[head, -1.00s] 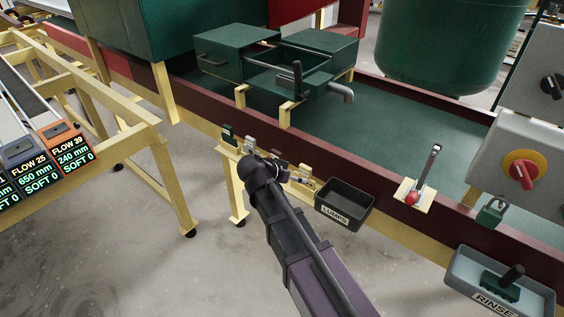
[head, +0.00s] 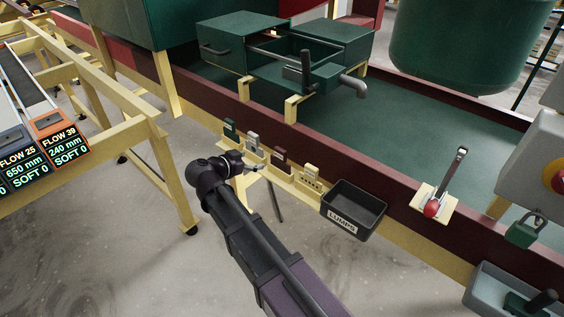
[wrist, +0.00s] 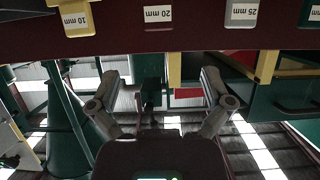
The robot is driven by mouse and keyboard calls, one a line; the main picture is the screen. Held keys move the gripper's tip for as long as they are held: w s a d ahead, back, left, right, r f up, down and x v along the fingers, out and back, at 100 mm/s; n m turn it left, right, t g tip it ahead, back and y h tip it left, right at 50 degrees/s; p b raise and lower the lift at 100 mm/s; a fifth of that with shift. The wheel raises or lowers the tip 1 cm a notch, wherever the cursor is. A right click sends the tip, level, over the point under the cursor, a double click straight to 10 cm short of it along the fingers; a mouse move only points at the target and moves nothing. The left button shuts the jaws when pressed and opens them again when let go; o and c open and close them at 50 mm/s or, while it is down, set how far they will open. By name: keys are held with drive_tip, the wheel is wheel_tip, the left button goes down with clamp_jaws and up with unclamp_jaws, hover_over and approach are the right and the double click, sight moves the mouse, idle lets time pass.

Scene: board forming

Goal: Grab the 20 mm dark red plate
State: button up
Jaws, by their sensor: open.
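The dark red plate (head: 279,155) stands in the row of plates on the cream ledge along the machine's side, between a grey and a cream plate. In the wrist view the dark red plate (wrist: 158,18) shows at the top middle, with a white "20 mm" label. My gripper (head: 256,169) is just in front of the row, left of the dark red plate in the head view. In the wrist view my gripper (wrist: 158,82) is open and empty, its two fingers spread below the plate in the picture. The fingers appear apart from the plate.
The grey "25 mm" plate (wrist: 242,13) and cream "10 mm" plate (wrist: 77,18) flank it. A green plate (head: 230,127) is at the row's left end. The black LUMPS bin (head: 369,218) hangs right of the row. A yellow trestle (head: 160,165) stands left of my arm.

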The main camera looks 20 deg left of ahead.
sight(279, 153)
drive_tip(key=b+x, duration=0.3)
drive_tip(key=x, duration=0.4)
drive_tip(key=shift+w+d+f, duration=0.15)
drive_tip(key=shift+w+f, duration=0.05)
drive_tip(key=shift+w+d+f, duration=0.15)
drive_tip(key=shift+w+d, duration=0.1)
drive_tip(key=shift+w, duration=0.25)
drive_tip(key=shift+b+x, duration=1)
drive_tip(key=shift+x, duration=1.6)
drive_tip(key=shift+d, duration=0.1)
drive_tip(key=shift+c, duration=0.2)
drive_tip(key=c, duration=1.2)
drive_tip(key=shift+r, duration=0.3)
